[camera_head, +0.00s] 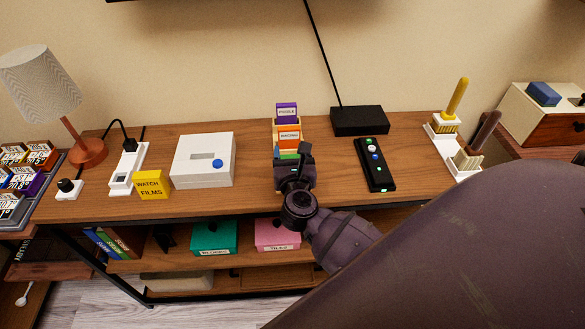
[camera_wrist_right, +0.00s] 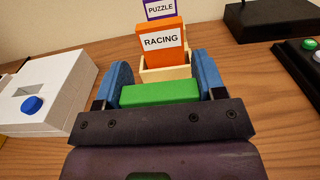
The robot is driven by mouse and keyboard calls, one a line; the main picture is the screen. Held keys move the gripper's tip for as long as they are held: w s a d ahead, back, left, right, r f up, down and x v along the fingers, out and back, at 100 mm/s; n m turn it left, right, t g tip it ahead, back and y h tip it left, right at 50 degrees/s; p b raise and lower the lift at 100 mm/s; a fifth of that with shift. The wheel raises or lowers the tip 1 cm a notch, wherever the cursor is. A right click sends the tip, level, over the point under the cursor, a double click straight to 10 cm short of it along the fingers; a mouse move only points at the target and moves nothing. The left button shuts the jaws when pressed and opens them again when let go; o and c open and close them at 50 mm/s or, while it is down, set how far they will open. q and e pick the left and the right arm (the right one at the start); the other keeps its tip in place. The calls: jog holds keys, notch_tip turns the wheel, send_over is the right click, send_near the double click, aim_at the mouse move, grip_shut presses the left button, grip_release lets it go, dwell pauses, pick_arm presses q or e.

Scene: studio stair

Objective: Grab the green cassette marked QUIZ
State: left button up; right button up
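The green cassette (camera_wrist_right: 160,93) is between the blue fingers of my right gripper (camera_wrist_right: 163,85) in the right wrist view. No gap shows between the fingers and its two sides, so the gripper looks shut on it. Its label is hidden, so I cannot read QUIZ. It sits in front of a light wooden rack (camera_wrist_right: 165,72) holding the orange RACING cassette (camera_wrist_right: 160,42) and, behind that, the purple PUZZLE cassette (camera_wrist_right: 160,9). In the head view a sliver of green (camera_head: 288,153) shows below the orange cassette, above my right gripper (camera_head: 293,163). My left gripper is not in view.
On the wooden sideboard (camera_head: 100,188) stand a white box with a blue button (camera_head: 204,158), a yellow WATCH FILMS sign (camera_head: 152,185), a black remote (camera_head: 374,163) and a black box (camera_head: 359,121). A lamp (camera_head: 85,150) is left, brushes (camera_head: 455,100) right. Teal (camera_head: 215,237) and pink (camera_head: 277,233) bins sit below.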

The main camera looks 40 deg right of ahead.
jog(key=c, duration=0.4)
jog(key=shift+o, duration=0.2)
jog(key=shift+r, duration=0.1)
